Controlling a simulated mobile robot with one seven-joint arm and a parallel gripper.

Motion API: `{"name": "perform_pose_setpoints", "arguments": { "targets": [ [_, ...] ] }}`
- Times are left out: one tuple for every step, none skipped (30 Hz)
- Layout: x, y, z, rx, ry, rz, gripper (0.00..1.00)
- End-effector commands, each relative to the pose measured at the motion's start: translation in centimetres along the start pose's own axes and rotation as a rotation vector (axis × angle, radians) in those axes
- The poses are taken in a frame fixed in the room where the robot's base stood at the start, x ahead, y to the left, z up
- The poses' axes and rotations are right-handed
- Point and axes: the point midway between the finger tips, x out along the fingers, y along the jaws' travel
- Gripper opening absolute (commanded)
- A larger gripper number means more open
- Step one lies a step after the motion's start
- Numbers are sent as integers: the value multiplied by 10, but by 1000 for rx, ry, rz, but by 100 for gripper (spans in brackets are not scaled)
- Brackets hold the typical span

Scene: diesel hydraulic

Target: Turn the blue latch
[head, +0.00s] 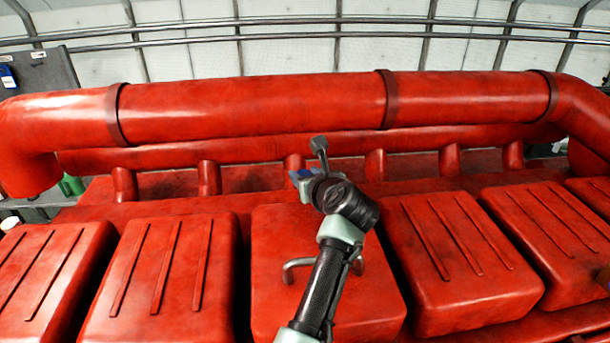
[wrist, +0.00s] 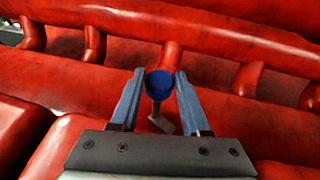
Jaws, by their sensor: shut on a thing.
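The blue latch shows in the wrist view as a round blue knob (wrist: 160,84) on a short grey stem with a grey block at its end. My gripper (wrist: 160,76) has one blue-grey finger on each side of the knob and is shut on it. In the head view my gripper (head: 299,178) is over the back of the middle red cover, below the large pipe. The arm's end hides much of it there, and I cannot tell the latch apart from the fingers in that view.
A large red pipe (head: 250,108) runs across behind the gripper, with short red stubs below it. Red ribbed covers (head: 150,275) stand on both sides. A bent metal handle (head: 290,268) sits on the middle red cover (head: 272,232), beside my arm. Metal rails run along the back wall.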

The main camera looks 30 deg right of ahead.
Motion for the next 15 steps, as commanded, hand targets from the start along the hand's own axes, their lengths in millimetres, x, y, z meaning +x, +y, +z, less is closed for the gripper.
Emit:
{"name": "perform_pose_setpoints", "arguments": {
  "targets": [
    [0,-3,-1,-11,1,33,0],
    [0,-3,-1,-19,1,54,0],
    [0,-4,-1,-32,0,84,0],
    [0,-4,-1,-41,1,108,0],
    [0,-4,0,-51,0,130,0],
    [0,-5,0,-63,0,160,0],
    [0,-5,0,-73,0,183,0],
    [0,-5,-1,-83,0,206,0],
    [1,-6,0,-94,0,235,0],
    [1,-6,-1,-102,0,256,0],
    [1,-6,-1,-112,0,276,0],
    [1,-6,-1,-122,0,300,0],
    [1,-6,-1,-128,0,317,0],
    [1,-6,-1,-136,0,333,0],
    [1,-6,-1,-144,1,353,0]
  ]
}}
